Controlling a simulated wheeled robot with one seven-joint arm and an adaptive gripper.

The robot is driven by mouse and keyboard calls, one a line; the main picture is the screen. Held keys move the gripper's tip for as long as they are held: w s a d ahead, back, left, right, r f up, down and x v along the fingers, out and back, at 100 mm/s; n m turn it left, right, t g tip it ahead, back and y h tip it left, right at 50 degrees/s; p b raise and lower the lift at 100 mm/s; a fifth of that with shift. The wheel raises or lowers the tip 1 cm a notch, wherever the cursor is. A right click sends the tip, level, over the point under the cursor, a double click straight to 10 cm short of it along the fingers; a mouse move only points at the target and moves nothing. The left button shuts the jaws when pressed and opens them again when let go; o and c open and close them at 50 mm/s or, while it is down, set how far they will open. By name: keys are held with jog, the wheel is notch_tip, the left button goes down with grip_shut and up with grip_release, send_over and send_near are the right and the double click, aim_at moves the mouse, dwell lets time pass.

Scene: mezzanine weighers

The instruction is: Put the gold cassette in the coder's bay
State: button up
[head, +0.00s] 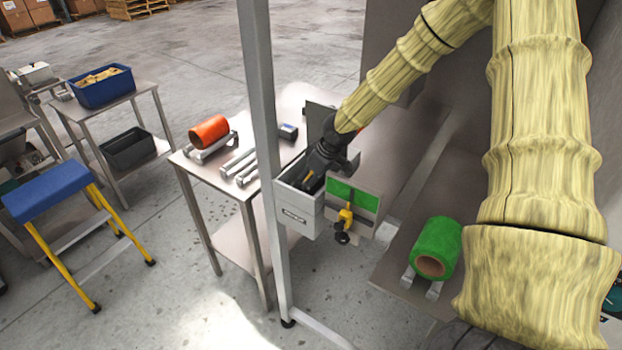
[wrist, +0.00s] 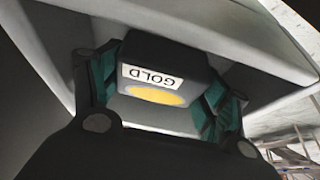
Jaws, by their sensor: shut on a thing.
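The gold cassette (wrist: 165,55) is a dark block with a white GOLD label and a yellow oval, seen upside down in the wrist view. My gripper (wrist: 165,95) is shut on it, with teal finger pads at both sides. In the head view my gripper (head: 316,172) reaches down into the open top of the coder (head: 293,215), a light grey box. Pale walls surround the cassette in the wrist view. I cannot tell whether the cassette touches the bay floor; the cassette is hidden in the head view by my gripper and the box wall.
A grey post (head: 262,130) stands close left of the coder. A green-topped plate with a yellow knob (head: 346,216) is at its right. A green roll (head: 437,246) lies at right, an orange roll (head: 209,131) on the steel table (head: 252,187). A blue-topped stool (head: 48,191) stands left.

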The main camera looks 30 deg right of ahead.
jog(key=o, duration=1.1)
jog(key=shift+f, duration=0.1)
jog(key=shift+c, duration=0.2)
jog(key=shift+r, duration=0.25)
jog(key=b+v, duration=0.2)
jog(key=v, duration=0.9)
jog(key=shift+r, duration=0.4)
jog(key=shift+s, duration=0.15)
